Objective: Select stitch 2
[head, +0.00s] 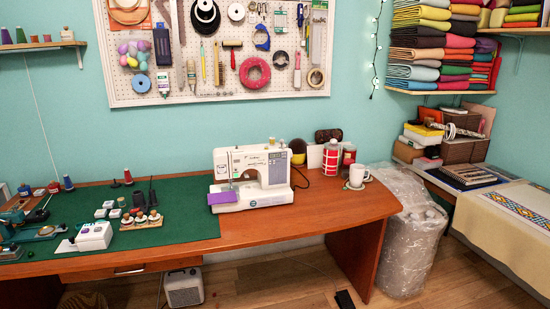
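A white sewing machine (251,177) stands on the right part of the wooden desk, partly over the green mat. A purple piece (221,198) sits at the left end of its bed. The upper right of its body has a bluish-grey panel (277,168). The stitch markings and any selector setting are too small to read from here. Neither of my grippers is in view.
The wooden desk (330,208) has a green mat (180,215) with spools and small tools at left. A white mug (357,175) and red container (331,158) stand right of the machine. A wrapped bundle (408,235) stands beside the desk. Floor in front is mostly clear.

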